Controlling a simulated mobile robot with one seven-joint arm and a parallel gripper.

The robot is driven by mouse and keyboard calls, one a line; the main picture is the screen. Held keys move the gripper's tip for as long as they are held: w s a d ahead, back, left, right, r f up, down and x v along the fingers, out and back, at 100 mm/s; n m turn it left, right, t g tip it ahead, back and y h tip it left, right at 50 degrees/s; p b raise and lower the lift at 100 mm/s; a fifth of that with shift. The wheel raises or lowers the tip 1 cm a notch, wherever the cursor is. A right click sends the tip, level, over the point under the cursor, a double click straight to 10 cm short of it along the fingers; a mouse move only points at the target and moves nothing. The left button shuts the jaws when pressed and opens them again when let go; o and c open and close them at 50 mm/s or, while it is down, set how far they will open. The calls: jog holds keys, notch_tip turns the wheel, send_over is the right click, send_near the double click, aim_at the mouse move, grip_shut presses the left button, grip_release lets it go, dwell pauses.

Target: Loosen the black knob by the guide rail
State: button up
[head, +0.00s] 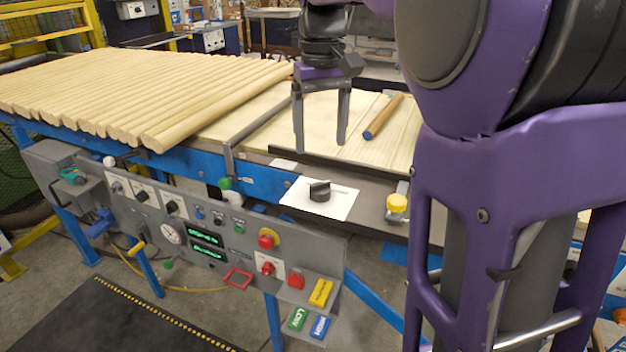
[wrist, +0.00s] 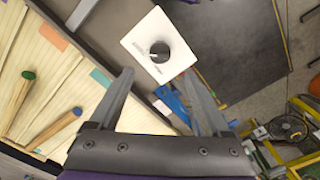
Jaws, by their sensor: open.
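The black knob (head: 320,190) sits on a white plate (head: 345,203) at the table's front edge, beside a dark guide rail (head: 340,167). In the wrist view the knob (wrist: 159,52) is on its white plate (wrist: 135,42), ahead of the fingertips and between their lines. My gripper (head: 321,145) is open and empty, above the boards just behind the rail in the head view. Its two fingers also show in the wrist view (wrist: 157,75), apart from the knob. The knob has a raised grip bar with a light mark.
A yellow knob (head: 397,203) stands to the right of the plate. A blue-ended stick (head: 383,117) lies on the boards. Turned poles (head: 130,90) cover the left of the table. A control panel (head: 190,225) hangs below the front edge.

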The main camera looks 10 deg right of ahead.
aim_at(320, 183)
notch_tip(320, 183, down, 10)
jog(key=shift+f+b, duration=0.1)
jog(key=shift+b, duration=0.9)
grip_shut()
